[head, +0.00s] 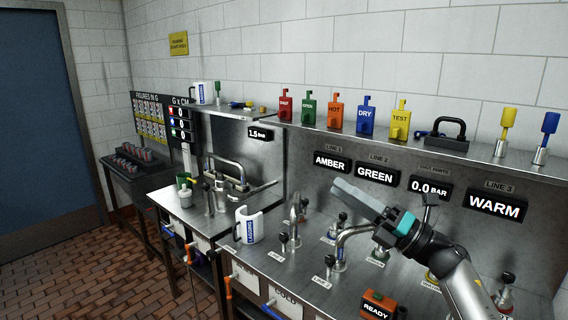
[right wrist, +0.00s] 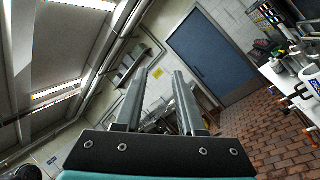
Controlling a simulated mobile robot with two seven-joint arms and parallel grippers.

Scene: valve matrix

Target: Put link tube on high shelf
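Several bent steel tubes stand over the counter: one (head: 343,245) arches in the middle, one (head: 295,208) stands further left, and one (head: 232,165) is at the back left. I cannot tell for sure which is the link tube. The high shelf (head: 315,131) runs along the wall above the panel. My right gripper (head: 338,187) is raised above the counter near the middle tube and partly overlaps its right end in the head view. In the right wrist view its two fingers (right wrist: 158,95) stand apart with nothing between them. My left gripper is out of view.
The shelf carries colored tags, including a blue DRY tag (head: 366,114), a black handled block (head: 441,136), and yellow (head: 506,130) and blue (head: 546,136) tools. A white mug (head: 248,225) and an orange READY box (head: 378,305) stand on the counter, among several valves.

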